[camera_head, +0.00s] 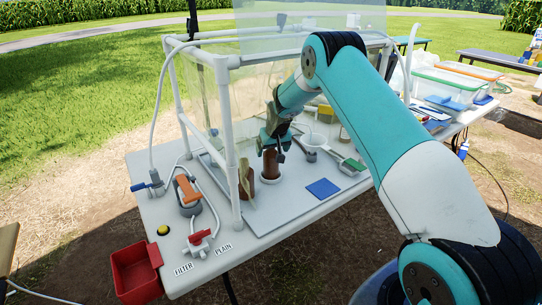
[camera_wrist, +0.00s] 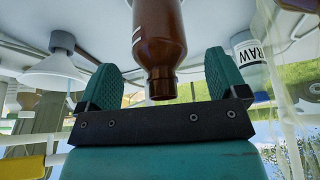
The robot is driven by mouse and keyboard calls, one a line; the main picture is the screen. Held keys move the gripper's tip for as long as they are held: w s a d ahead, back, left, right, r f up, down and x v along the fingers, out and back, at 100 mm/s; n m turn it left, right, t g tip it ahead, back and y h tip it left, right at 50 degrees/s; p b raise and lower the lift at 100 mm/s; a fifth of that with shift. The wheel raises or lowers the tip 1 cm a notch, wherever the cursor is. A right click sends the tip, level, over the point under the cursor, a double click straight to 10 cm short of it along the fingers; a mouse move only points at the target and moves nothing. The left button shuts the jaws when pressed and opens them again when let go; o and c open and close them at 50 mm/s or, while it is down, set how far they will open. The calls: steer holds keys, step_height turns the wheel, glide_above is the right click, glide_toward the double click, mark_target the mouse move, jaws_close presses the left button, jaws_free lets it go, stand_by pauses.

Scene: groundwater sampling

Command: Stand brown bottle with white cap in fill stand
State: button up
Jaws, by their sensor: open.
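A brown bottle (camera_head: 270,164) stands upright in a white round holder (camera_head: 270,179), apparently the fill stand, on the table inside the clear-walled frame. The bottle (camera_wrist: 160,40) also shows in the wrist view, which looks upside down, with its neck pointing down in the picture. No white cap shows on its brown neck. My gripper (camera_head: 275,138) is just above the bottle in the head view. In the wrist view my gripper (camera_wrist: 162,80) is open, with one finger on each side of the neck and a gap on both sides.
A white pipe post (camera_head: 229,150) stands close to the left of the bottle, with another brown item (camera_head: 247,182) beside it. A blue square (camera_head: 323,188) lies to the right. A white funnel (camera_head: 314,140) and a red bin (camera_head: 136,273) are also in view.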

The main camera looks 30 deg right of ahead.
steer(key=shift+v, duration=1.95)
steer(key=shift+a, duration=0.1)
